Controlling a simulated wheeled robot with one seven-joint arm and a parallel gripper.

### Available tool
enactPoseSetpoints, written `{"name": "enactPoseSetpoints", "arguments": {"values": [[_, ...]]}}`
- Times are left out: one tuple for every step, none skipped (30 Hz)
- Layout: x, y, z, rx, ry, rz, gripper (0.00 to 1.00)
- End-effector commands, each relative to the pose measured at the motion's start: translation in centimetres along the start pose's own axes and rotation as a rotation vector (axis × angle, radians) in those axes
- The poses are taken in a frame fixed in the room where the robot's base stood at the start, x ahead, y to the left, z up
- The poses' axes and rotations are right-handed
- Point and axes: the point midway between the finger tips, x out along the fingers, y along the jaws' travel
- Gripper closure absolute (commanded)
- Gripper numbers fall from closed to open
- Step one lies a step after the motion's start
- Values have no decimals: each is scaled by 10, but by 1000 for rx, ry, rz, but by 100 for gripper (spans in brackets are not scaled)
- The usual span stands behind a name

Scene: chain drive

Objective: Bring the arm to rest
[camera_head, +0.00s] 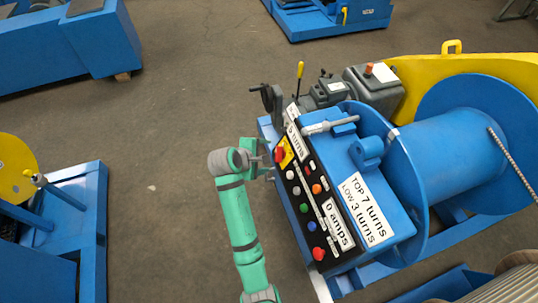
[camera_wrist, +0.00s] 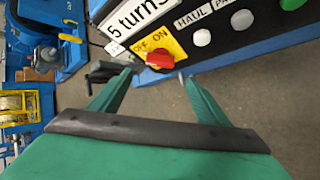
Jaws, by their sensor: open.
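My gripper (camera_head: 264,159) is at the left side of the blue winch's control panel (camera_head: 316,200), at the end of my green arm. In the wrist view my gripper (camera_wrist: 156,79) is open, with its two green fingers apart and nothing between them. The red rotary switch (camera_wrist: 159,61) on its yellow OFF/ON plate (camera_wrist: 160,42) lies just beyond the fingertips, roughly centred between them. The switch also shows in the head view (camera_head: 280,155). I cannot tell whether a fingertip touches the panel.
The winch's blue drum (camera_head: 445,150) and yellow frame (camera_head: 430,75) stand to the right. A yellow-topped lever (camera_head: 299,75) rises behind the panel. Blue machines stand at the upper left (camera_head: 60,48) and lower left (camera_head: 60,215). The brown floor (camera_head: 160,130) left of my arm is clear.

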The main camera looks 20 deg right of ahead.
Motion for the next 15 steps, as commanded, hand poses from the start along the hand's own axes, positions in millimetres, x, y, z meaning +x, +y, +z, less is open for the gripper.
{"name": "enactPoseSetpoints", "arguments": {"values": [[-4,0,0,0,1,1,30],[-5,0,0,0,1,1,30],[-6,0,0,0,0,1,30],[-7,0,0,0,0,0,30],[-7,0,0,0,0,0,30],[-8,0,0,0,-1,0,30],[-8,0,0,0,-1,-1,30],[-8,0,0,0,-1,-1,30],[-7,0,0,0,-1,-1,30],[-7,0,0,0,-1,-1,30],[-7,0,0,0,-1,0,30],[-7,0,0,0,-1,0,30],[-7,0,0,0,-1,0,30],[-7,0,0,0,-1,0,30],[-7,0,0,0,-1,0,30]]}}
